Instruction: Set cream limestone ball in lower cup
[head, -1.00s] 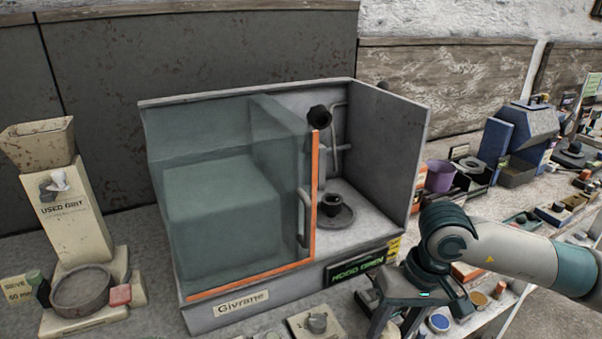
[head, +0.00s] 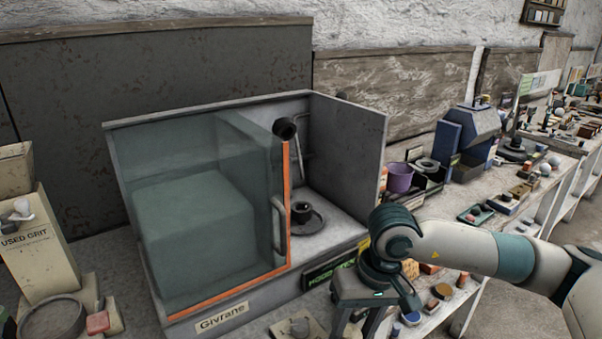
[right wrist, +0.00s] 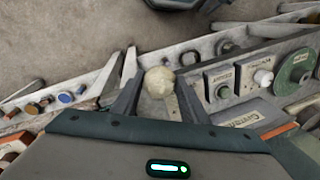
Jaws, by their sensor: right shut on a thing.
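My right gripper (right wrist: 158,85) is shut on a cream ball (right wrist: 159,82), which sits between its two fingers in the right wrist view. In the head view my right gripper (head: 372,322) points down in front of the hood's right front corner; the ball is hidden there. A dark cup (head: 302,209) stands on a round dark base (head: 312,223) on the hood floor, in the open right part. A dark round piece (head: 285,128) sits higher, above the glass door's upper right corner. My left gripper is not in view.
The hood's glass door (head: 205,215) has an orange edge (head: 287,200) and covers the left part. The hood's right wall (head: 347,155) stands between its opening and a purple pot (head: 399,177). Small items crowd the bench right of the hood.

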